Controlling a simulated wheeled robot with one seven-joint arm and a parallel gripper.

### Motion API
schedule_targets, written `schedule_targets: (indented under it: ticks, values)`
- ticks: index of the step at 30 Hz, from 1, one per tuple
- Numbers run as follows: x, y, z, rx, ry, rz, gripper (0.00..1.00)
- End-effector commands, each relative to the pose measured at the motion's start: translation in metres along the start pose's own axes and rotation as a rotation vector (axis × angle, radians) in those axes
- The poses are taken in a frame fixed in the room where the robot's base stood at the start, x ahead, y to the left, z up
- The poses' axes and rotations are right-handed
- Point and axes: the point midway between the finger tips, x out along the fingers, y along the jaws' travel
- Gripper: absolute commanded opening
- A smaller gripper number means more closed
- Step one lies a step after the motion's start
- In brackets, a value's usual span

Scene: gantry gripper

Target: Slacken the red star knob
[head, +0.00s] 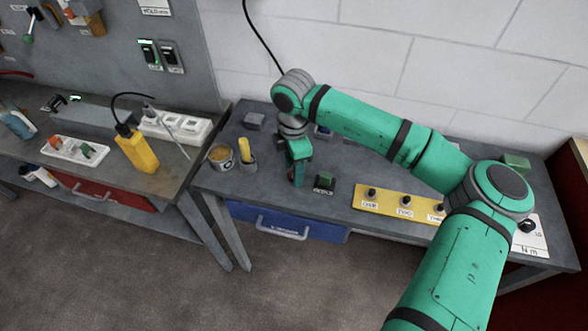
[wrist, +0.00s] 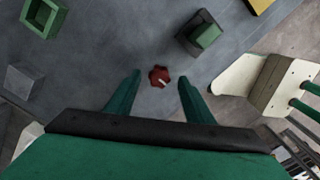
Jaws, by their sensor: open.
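The red star knob (wrist: 159,76) shows in the wrist view, small and red with a pale mark on it, on the grey table top. My gripper (wrist: 158,80) is open, with one green finger on each side of the knob in that view. I cannot tell how high the fingertips are above it, and no contact shows. In the head view my gripper (head: 297,182) points down over the left part of the right-hand table. The knob is not visible there; my gripper and arm cover that area.
A dark block with a green top (head: 324,182) stands close to the right of my gripper. A yellow panel with black knobs (head: 388,204) lies farther right. A can (head: 221,157) and a yellow-handled item (head: 245,152) stand to the left. A blue drawer (head: 275,222) is below.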

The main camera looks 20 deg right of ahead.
Motion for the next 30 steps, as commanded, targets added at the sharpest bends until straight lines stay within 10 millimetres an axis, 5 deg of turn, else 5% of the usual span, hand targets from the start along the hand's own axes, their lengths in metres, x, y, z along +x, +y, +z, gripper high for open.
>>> schedule_targets:
  ticks: [13, 19, 30]
  values:
    - [0.011, -0.0001, 0.0006, 0.001, 0.0, 0.001, 0.48]
    - [0.0108, -0.0001, 0.0009, 0.001, 0.0, 0.001, 0.07]
    - [0.01, 0.0003, 0.0022, -0.047, 0.001, 0.004, 0.07]
